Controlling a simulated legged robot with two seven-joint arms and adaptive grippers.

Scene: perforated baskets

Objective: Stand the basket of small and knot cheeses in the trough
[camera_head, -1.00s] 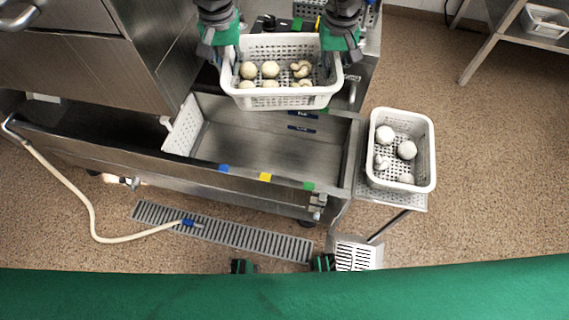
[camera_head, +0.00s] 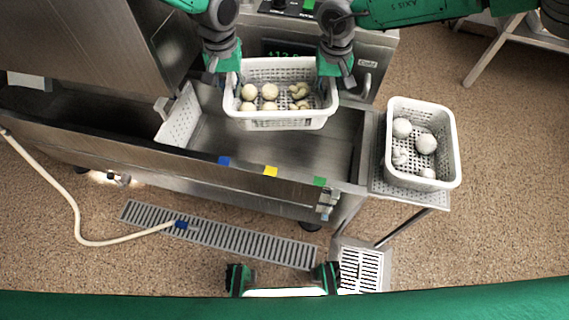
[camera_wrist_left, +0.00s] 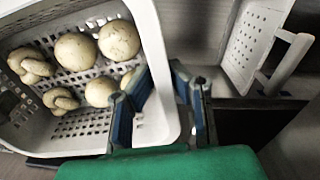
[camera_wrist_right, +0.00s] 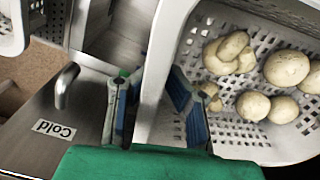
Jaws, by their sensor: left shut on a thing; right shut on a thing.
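The white perforated basket (camera_head: 275,124) holds several small round cheeses (camera_head: 269,91) and knot cheeses (camera_head: 300,90). It hangs level between my two grippers, over the back part of the metal trough (camera_head: 335,150); its exact height above the trough floor is hard to tell. My left gripper (camera_head: 231,82) is shut on the basket's left rim; in the left wrist view its fingers (camera_wrist_left: 165,100) straddle the wall. My right gripper (camera_head: 331,80) is shut on the right rim, with its fingers (camera_wrist_right: 155,105) either side of the wall in the right wrist view.
A second white basket (camera_head: 447,150) with larger pale cheeses stands on a side shelf right of the trough. A white perforated panel (camera_head: 180,115) stands in the trough's left part. Blue, yellow and green tabs (camera_head: 270,171) mark the front rim. A machine with a display stands behind.

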